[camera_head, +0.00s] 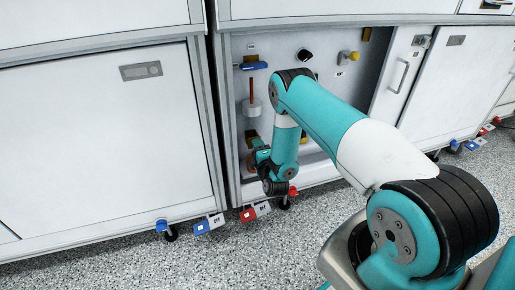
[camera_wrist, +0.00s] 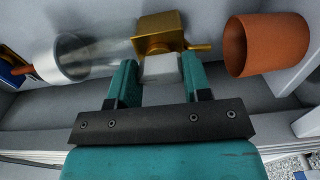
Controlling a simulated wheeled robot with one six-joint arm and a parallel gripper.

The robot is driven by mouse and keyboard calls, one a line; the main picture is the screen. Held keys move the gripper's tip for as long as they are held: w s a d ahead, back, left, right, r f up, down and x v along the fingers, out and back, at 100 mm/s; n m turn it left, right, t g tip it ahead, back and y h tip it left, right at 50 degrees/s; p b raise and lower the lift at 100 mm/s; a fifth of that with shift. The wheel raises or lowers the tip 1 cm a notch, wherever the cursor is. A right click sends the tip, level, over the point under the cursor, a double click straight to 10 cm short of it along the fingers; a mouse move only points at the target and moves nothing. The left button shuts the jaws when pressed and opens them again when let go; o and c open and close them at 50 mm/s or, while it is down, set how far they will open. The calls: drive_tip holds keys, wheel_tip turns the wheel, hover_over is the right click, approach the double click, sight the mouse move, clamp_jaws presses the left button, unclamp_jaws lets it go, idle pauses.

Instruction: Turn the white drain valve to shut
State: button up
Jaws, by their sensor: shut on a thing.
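The white drain valve handle (camera_wrist: 160,70) is a pale block below a brass valve body (camera_wrist: 160,32) in the wrist view. My gripper (camera_wrist: 159,72) has its two teal fingers on either side of the handle and is shut on it. In the head view my gripper (camera_head: 261,155) is low in the open bay, and the white handle is hidden or too small to tell there. A brass spout points from the valve body toward an orange-brown cup (camera_wrist: 265,45).
A clear cylinder (camera_wrist: 98,52) adjoins the brass body. Higher in the bay are a blue-handled valve (camera_head: 254,66), a black knob (camera_head: 305,55) and a yellow knob (camera_head: 354,57). White cabinet doors (camera_head: 105,130) flank the bay. Red and blue tagged casters (camera_head: 255,212) stand along the floor.

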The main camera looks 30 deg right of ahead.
drive_tip(key=shift+s+f, duration=0.1)
idle(0.3)
drive_tip(key=o, duration=0.9)
drive_tip(key=p+v, duration=1.7)
drive_tip(key=p, duration=0.2)
drive_tip(key=shift+s+p, duration=0.2)
drive_tip(key=shift+p, duration=0.15)
